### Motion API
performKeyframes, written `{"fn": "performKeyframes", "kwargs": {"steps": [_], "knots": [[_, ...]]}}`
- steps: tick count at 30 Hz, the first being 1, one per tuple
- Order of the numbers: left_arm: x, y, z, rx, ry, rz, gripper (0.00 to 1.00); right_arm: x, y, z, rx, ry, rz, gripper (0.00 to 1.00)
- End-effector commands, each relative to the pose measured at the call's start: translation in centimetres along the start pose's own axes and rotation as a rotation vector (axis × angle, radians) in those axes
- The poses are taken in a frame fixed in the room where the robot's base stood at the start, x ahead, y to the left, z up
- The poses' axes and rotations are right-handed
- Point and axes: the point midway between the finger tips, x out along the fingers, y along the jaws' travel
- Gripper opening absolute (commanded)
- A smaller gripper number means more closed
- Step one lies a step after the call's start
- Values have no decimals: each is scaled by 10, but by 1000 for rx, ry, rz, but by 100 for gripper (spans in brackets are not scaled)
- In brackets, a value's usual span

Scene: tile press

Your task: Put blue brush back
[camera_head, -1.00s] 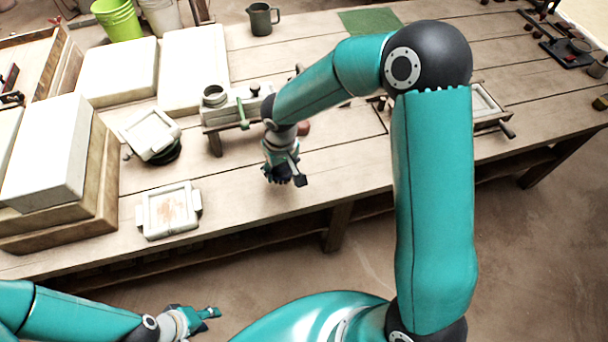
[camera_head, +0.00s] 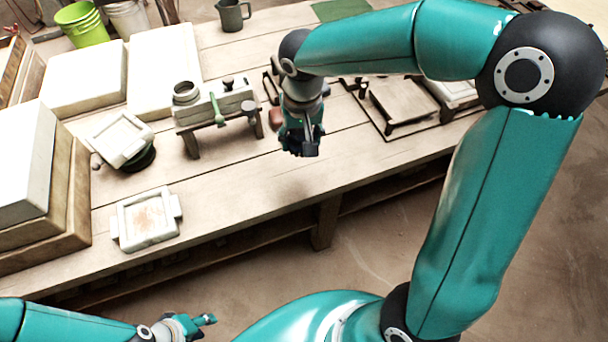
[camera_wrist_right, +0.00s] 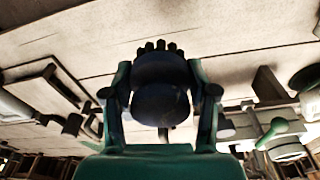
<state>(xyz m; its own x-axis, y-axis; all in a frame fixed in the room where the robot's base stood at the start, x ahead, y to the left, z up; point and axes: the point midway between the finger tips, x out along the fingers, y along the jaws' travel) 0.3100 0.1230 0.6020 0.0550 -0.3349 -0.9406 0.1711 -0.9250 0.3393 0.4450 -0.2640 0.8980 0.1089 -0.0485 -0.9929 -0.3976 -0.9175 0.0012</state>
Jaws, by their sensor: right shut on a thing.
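The blue brush is a dark blue rounded piece (camera_wrist_right: 160,72) with a row of short dark tufts, between the fingers of my right gripper (camera_wrist_right: 162,98) in the right wrist view. In the head view my right gripper (camera_head: 303,143) holds it above the bench, right of the block stand and near the front edge. The brush looks only like a small dark shape there. My left gripper (camera_head: 207,320) is low at the bottom left, off the bench and away from the objects; its fingers are too small to judge.
A block stand (camera_head: 215,108) carries a jar and a green-handled tool (camera_head: 217,112). A dark frame (camera_head: 385,128) lies right of my right gripper. A pale tray (camera_head: 148,220), a tilted white mould (camera_head: 121,141) and large white blocks (camera_head: 165,70) fill the left. The bench front is clear between tray and gripper.

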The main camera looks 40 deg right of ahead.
Motion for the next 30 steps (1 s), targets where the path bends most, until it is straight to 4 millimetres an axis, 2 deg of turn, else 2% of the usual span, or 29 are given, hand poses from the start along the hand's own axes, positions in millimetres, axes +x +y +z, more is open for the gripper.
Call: {"fn": "performKeyframes", "kwargs": {"steps": [1, 3, 9, 12, 17, 24, 30], "knots": [[2, -1, 0, 0, 0, 0, 40, 17, 1, 3, -1, -7, 4, 25], [4, -1, 0, 0, 0, 0, 40, 35, 1, 6, -2, -7, 3, 25], [7, -2, 0, 0, 0, 0, 40, 82, 0, 10, -2, -5, 2, 25], [8, -3, 0, 0, 0, 0, 40, 95, -1, 11, -2, -1, 0, 25], [9, -3, 0, 0, 0, 0, 40, 104, -1, 12, -1, 1, 1, 25], [14, -5, 0, 0, 0, 0, 40, 136, -1, 16, -2, -1, 1, 25], [14, -5, 0, 0, 0, 0, 40, 144, -1, 17, -2, 1, -1, 25]]}}
